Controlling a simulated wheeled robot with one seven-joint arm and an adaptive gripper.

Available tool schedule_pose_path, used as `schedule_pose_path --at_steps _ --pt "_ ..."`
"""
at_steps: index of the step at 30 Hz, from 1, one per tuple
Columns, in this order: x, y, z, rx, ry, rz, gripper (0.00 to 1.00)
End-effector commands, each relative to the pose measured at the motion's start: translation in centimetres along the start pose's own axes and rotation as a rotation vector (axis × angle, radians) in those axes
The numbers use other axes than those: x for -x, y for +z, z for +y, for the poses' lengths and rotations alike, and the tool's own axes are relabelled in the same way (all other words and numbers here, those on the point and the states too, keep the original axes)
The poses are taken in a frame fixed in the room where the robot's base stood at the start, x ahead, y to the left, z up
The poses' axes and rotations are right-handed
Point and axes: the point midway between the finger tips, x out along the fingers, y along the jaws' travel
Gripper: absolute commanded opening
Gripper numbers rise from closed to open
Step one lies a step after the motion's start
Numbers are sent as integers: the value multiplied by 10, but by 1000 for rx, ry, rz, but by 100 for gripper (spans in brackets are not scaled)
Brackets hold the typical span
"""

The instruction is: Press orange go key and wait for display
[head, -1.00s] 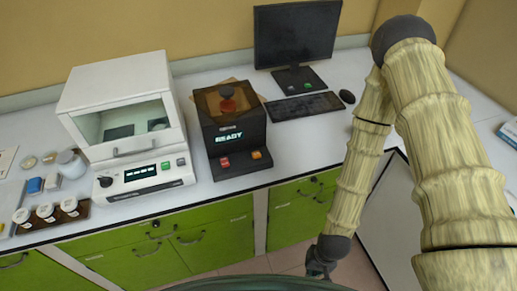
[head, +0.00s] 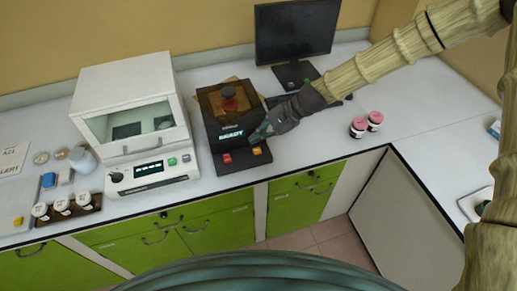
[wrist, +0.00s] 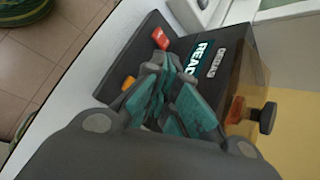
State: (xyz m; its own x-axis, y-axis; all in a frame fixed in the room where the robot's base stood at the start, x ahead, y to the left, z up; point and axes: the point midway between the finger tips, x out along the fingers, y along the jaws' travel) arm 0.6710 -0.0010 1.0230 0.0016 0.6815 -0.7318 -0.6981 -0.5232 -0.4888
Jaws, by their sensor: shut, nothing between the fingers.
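The dark analyser (head: 232,125) stands on the white bench, with a lit display (head: 231,134) that reads READY. On its front ledge are a red key (head: 227,158) at left and the orange key (head: 257,151) at right. My gripper (head: 258,136) is shut and empty, in front of the analyser's right side, just above the orange key. In the wrist view the shut fingers (wrist: 165,75) are beside the orange key (wrist: 128,83), with the red key (wrist: 160,38) beyond. I cannot tell whether the fingers touch anything.
A white instrument (head: 135,120) stands left of the analyser. A monitor (head: 296,30) is behind, with a keyboard partly hidden by my arm. Two pink-and-black jars (head: 358,127) stand to the right. Bottles in a rack (head: 62,205) are at far left. The bench right of the jars is mostly clear.

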Motion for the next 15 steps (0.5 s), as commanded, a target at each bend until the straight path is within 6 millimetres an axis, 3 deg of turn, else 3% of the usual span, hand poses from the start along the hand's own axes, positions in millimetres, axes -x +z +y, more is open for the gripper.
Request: schedule_pose_path --at_steps 3,6,15 --pt "13 3 -21 -14 -28 -23 0" --pt "18 5 -28 -18 -38 -32 0" --pt "18 5 -30 -19 -39 -34 0"
